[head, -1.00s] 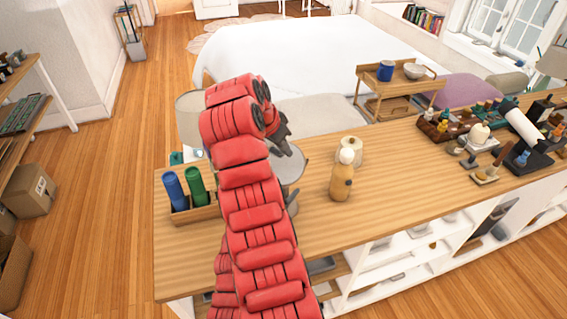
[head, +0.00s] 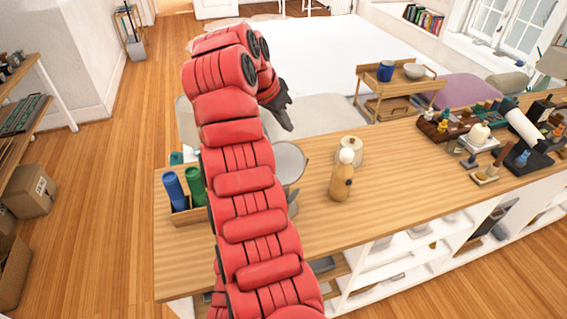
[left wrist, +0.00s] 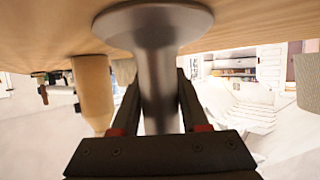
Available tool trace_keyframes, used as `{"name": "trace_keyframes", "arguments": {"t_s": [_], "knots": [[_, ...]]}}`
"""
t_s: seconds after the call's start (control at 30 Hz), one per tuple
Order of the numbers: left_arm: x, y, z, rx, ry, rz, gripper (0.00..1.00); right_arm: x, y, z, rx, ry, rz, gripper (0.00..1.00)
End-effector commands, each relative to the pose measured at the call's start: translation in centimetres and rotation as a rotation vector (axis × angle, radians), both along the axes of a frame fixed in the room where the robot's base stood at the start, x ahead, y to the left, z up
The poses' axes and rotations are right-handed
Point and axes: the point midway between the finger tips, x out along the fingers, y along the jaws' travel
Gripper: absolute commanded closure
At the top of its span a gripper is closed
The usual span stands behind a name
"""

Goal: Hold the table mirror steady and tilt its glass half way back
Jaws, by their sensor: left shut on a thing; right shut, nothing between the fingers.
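The table mirror's round grey glass (head: 291,162) shows at the right edge of my red arm in the head view, leaning back; its left part is hidden. In the left wrist view, which is upside down, its grey post (left wrist: 158,85) and round base (left wrist: 150,22) stand on the wooden top. My left gripper (left wrist: 158,112) is shut around the post. In the head view only a dark bit of this gripper (head: 292,202) shows below the glass. My right gripper (head: 281,108) is shut and empty, above the glass and apart from it in the picture.
A wooden bottle with a white top (head: 341,178) and a cream jar (head: 349,150) stand close right of the mirror. A wooden holder with blue and green cylinders (head: 184,216) is at left. The counter (head: 400,185) is clear right of the bottle.

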Motion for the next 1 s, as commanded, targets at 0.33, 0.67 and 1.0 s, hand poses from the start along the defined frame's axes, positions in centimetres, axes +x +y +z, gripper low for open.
{"name": "trace_keyframes", "arguments": {"t_s": [0.33, 0.67, 1.0], "knots": [[0.00, 0.00, -0.01, 0.000, 0.000, 0.000, 1.00, 0.00, -0.04, -0.04, -0.001, 0.001, 0.000, 1.00], [0.00, 0.00, -0.01, 0.000, 0.000, 0.000, 0.21, 0.00, -0.04, -0.07, -0.001, 0.001, -0.001, 1.00], [-0.39, 0.19, 0.10, 0.000, 0.001, 0.000, 0.21, -0.01, -0.05, -0.07, -0.001, 0.001, -0.001, 1.00]]}}
